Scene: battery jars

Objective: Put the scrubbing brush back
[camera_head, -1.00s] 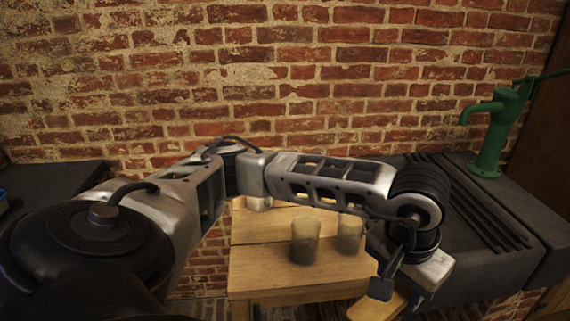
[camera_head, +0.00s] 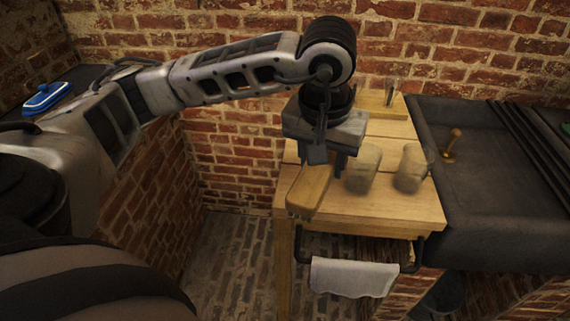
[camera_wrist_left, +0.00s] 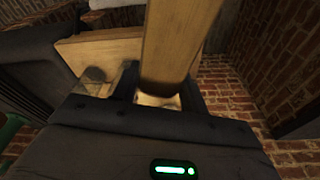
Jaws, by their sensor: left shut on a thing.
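The scrubbing brush (camera_head: 308,190) shows as a long, plain wooden block in my left gripper (camera_head: 325,160). My left gripper is shut on one end of it, and the block hangs tilted over the front left edge of the wooden table (camera_head: 400,212). In the left wrist view the brush (camera_wrist_left: 178,40) stands out large from between the fingers (camera_wrist_left: 160,98). A small blue and white thing (camera_head: 48,97), like a dish, sits on the dark counter at the left. My right gripper is not in view.
Two cloudy glass jars (camera_head: 362,168) (camera_head: 410,168) stand on the table, close right of the brush. A wooden block with metal pieces (camera_head: 375,104) is behind. A stone sink (camera_head: 490,180) adjoins at the right. A white towel (camera_head: 352,277) hangs in front. The floor gap at left is clear.

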